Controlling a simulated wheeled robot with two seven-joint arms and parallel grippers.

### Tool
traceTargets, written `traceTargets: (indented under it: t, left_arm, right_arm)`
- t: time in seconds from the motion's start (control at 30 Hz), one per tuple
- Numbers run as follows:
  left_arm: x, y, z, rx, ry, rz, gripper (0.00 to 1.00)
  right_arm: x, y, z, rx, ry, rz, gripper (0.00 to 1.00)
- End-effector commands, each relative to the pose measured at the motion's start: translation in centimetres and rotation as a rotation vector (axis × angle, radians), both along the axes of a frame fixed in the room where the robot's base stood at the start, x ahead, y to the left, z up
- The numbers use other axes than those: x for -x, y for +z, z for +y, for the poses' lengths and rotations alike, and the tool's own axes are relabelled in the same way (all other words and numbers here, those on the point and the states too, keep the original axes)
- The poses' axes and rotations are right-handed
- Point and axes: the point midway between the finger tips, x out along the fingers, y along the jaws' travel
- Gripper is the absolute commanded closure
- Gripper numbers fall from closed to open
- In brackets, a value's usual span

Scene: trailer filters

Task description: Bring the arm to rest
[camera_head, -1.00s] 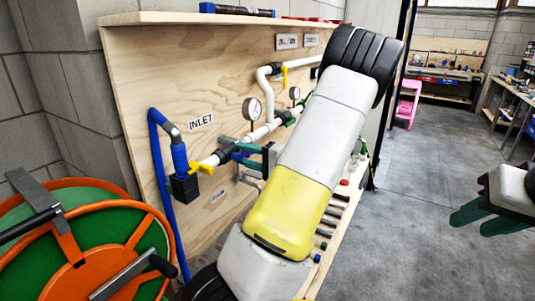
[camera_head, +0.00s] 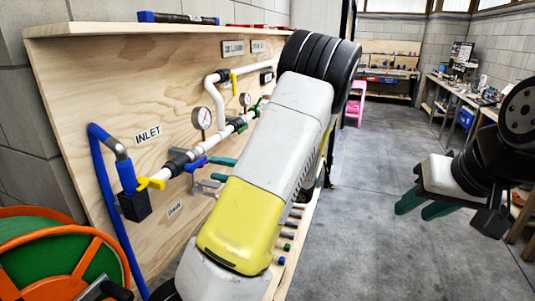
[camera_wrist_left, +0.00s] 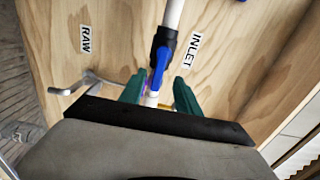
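My left arm crosses the middle of the head view in front of a plywood pipe board (camera_head: 95,80). My left gripper (camera_head: 215,167) is partly hidden behind that arm, beside the pipework. In the left wrist view, its green fingers (camera_wrist_left: 160,85) stand apart, with a white pipe and a blue-handled valve (camera_wrist_left: 161,58) showing between them. The fingers look clear of the pipe, though the exact distance is hard to judge. My right gripper (camera_head: 411,211) is at the right of the head view, over the floor, with its green fingers apart and empty.
Gauges (camera_head: 201,118) sit on the pipes. An orange and green reel (camera_head: 55,250) stands at lower left. The grey floor (camera_head: 370,180) between my arms is clear.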

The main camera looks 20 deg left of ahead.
Motion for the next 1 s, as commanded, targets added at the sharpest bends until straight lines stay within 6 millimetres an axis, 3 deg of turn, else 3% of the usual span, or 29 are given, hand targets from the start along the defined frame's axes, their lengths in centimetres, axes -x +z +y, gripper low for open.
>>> traceTargets:
  t: [0.17,0.33,0.43,0.57,0.73,1.0]
  left_arm:
    - [1.2,-0.2,0.5,0.062,0.04,0.009,0.61]
    - [5.8,-1.4,0.9,0.334,0.17,0.049,0.61]
    - [8.9,-2.2,-0.1,0.553,0.227,0.072,0.61]
    - [11.9,-2.6,-2.5,0.833,0.242,0.079,0.61]
    - [14.5,-1.5,-6.8,1.17,0.173,0.04,0.61]
    - [16.8,3.7,-13.7,1.565,-0.117,-0.126,0.61]
  right_arm:
    - [0.0,0.0,0.0,0.0,0.0,0.0,0.64]
    - [0.0,0.0,0.0,0.0,0.0,0.0,0.64]
    - [0.0,0.0,0.0,0.0,0.0,0.0,0.64]
    - [0.0,0.0,0.0,0.0,0.0,0.0,0.64]
    - [0.0,0.0,0.0,0.0,0.0,0.0,0.64]
    - [0.0,0.0,0.0,0.0,0.0,0.0,0.64]
